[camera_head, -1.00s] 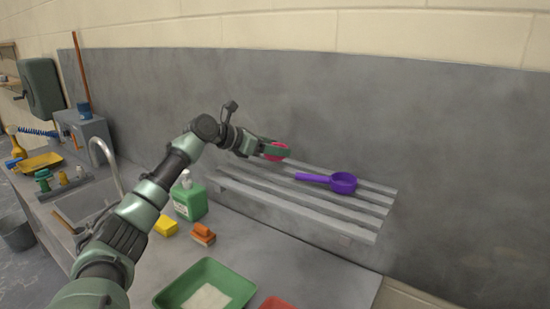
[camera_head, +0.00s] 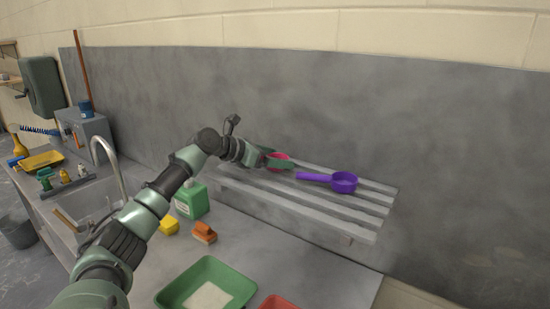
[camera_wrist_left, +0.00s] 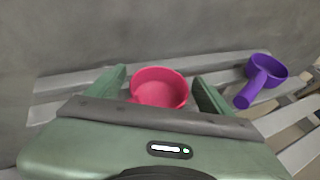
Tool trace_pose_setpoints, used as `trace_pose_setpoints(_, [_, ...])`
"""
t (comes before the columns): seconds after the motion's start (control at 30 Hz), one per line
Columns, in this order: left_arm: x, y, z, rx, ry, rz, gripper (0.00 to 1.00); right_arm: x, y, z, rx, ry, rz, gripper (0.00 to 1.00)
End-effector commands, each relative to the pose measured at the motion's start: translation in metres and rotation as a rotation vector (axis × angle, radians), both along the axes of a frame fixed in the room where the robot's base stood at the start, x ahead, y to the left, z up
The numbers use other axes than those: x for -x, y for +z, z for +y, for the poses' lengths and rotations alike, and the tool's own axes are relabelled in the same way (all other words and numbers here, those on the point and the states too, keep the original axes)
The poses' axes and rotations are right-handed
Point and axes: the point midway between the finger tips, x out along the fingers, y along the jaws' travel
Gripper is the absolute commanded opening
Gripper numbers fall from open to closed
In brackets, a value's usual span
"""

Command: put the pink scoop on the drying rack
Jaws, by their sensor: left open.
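The pink scoop (camera_wrist_left: 160,90) sits on the slats of the grey drying rack (camera_head: 290,205), near the rack's left part. Its handle is hidden behind my left gripper's body in the left wrist view. My left gripper (camera_wrist_left: 158,84) is open, with one green finger on each side of the scoop's bowl and gaps showing between. In the head view my left gripper (camera_head: 272,158) is at the rack's left part, and the pink scoop shows only in part (camera_head: 281,162). My right gripper is not in view.
A purple scoop (camera_head: 343,182) lies on the rack to the right of the pink one. A green soap bottle (camera_head: 191,201), a yellow block (camera_head: 169,225) and an orange brush (camera_head: 204,233) stand below on the counter. A green tub (camera_head: 180,293) is at the front.

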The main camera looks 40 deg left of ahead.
Motion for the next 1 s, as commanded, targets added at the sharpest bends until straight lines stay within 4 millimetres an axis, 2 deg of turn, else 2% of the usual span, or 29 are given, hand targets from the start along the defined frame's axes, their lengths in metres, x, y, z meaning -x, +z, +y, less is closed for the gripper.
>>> trace_pose_setpoints(0.17, [0.008,0.003,0.004,-0.002,0.002,0.000,0.81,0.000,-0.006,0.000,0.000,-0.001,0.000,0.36])
trace_pose_setpoints(0.6, [0.086,0.034,0.028,-0.003,0.002,0.002,0.81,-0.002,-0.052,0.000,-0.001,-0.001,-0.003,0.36])
trace_pose_setpoints(0.8, [0.102,0.045,0.033,-0.002,0.001,0.001,0.81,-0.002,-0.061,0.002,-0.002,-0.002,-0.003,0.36])
trace_pose_setpoints(1.0, [0.106,0.049,0.033,0.000,0.000,0.001,0.81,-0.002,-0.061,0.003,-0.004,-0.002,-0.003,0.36])
